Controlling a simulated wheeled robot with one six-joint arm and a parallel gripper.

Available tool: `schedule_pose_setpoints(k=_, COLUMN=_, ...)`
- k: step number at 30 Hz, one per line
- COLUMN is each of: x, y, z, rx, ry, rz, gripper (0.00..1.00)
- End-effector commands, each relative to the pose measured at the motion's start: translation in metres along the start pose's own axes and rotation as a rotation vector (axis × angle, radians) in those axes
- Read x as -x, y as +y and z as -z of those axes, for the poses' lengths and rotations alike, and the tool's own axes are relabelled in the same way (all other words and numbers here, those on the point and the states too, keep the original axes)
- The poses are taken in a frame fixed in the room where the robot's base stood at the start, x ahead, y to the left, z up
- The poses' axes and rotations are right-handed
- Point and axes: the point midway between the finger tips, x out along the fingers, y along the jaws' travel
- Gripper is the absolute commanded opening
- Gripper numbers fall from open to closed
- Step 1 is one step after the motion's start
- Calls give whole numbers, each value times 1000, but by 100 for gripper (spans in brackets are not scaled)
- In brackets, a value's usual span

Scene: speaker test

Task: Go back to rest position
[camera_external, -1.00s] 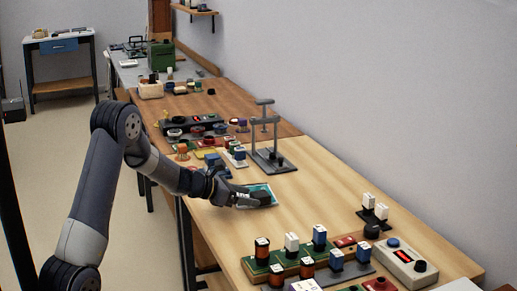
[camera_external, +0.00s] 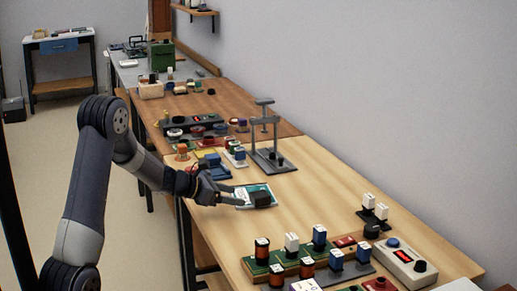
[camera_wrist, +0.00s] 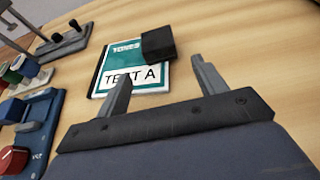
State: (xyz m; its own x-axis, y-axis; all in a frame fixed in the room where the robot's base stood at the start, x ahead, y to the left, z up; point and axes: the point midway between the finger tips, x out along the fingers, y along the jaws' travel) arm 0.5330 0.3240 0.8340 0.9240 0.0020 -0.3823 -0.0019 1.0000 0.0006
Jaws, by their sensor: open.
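My gripper (camera_external: 228,194) is open and empty, at the left edge of the wooden table. In the wrist view its two fingers (camera_wrist: 160,85) are spread apart with nothing between them. Just beyond the fingertips lies a flat teal and white card (camera_wrist: 125,73) reading "TEST A", with part of its upper text covered. A black block (camera_wrist: 158,44) sits on the card's upper right corner. In the external view the card (camera_external: 244,197) and the black block (camera_external: 261,198) lie on the table right of my gripper.
A grey stand (camera_external: 268,158) with two posts stands behind the card. Blue, red and green parts (camera_wrist: 25,105) lie to the left in the wrist view. Boards with several coils and blocks (camera_external: 300,262) stand at the table's near end. The table between is clear.

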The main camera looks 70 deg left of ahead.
Motion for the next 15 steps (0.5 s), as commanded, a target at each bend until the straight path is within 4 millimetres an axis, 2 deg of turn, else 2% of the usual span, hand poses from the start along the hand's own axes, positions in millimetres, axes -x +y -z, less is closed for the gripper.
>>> schedule_pose_setpoints(k=1, x=-12, y=-1, z=1, rx=0, ry=1, rz=4, gripper=67)
schedule_pose_setpoints(k=7, x=-53, y=-2, z=5, rx=0, ry=1, rz=4, gripper=67)
schedule_pose_setpoints(k=8, x=-54, y=-1, z=6, rx=0, ry=0, rz=1, gripper=67)
schedule_pose_setpoints(k=9, x=-46, y=0, z=-9, rx=-2, ry=-3, rz=-1, gripper=67)
schedule_pose_setpoints(k=15, x=-30, y=0, z=-47, rx=-4, ry=-3, rz=-1, gripper=67)
